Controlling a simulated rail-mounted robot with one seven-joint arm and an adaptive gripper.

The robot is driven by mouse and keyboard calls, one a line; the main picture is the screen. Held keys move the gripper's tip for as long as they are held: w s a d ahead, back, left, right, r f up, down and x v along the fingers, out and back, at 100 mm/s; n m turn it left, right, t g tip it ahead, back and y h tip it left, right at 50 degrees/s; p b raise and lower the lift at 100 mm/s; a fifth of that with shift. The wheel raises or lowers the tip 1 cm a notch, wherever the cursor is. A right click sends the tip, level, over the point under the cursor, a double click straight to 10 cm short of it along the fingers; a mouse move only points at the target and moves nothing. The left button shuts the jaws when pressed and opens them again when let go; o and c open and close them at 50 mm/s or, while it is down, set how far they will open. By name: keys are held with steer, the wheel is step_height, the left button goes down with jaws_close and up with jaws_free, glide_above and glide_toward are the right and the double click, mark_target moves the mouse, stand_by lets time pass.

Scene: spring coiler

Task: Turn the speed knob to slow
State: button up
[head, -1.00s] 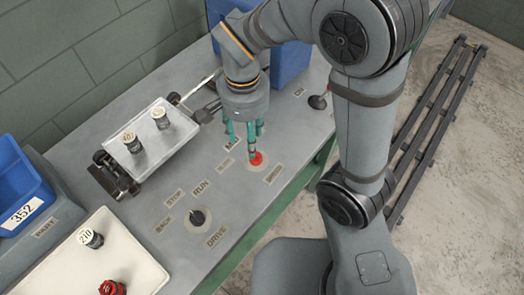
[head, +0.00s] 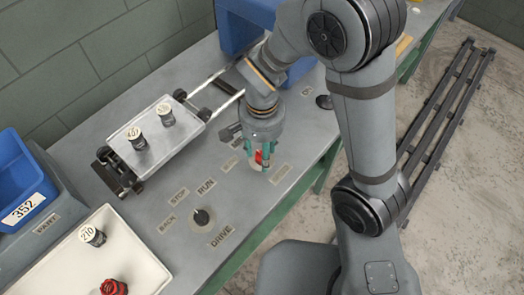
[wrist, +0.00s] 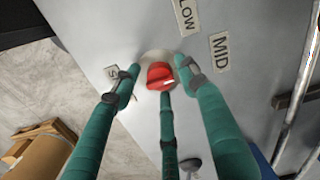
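The red speed knob (wrist: 158,74) sits on a pale round plate on the bench top. A pale mark shows on its lower right side in the wrist view. The knob (head: 259,157) is partly hidden by my fingers in the head view. My gripper (head: 261,156) points down over it, its teal fingers around the knob. In the wrist view my gripper (wrist: 158,76) has a fingertip on either side with small gaps and a third finger below. Whether that third one touches is unclear. A label reading "LOW", partly cut off (wrist: 186,16), and a "MID" label (wrist: 221,52) lie beyond the knob.
A black drive knob (head: 202,217) with labels is left of my gripper. A metal tray (head: 155,137) holds two labelled spools. A white tray (head: 65,270) and blue bin (head: 22,185) stand at left. A dark lever knob (head: 324,102) is near the bench edge.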

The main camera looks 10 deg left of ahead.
steer(key=c, duration=1)
steer(key=shift+o, duration=0.2)
steer(key=shift+n, duration=0.4)
steer(key=n+b, duration=0.1)
steer(key=n, duration=0.2)
steer(key=shift+n, duration=2.6)
steer(key=o, duration=1.1)
steer(key=shift+c, duration=0.2)
steer(key=shift+o, duration=0.5)
step_height(320, 180, up, 12)
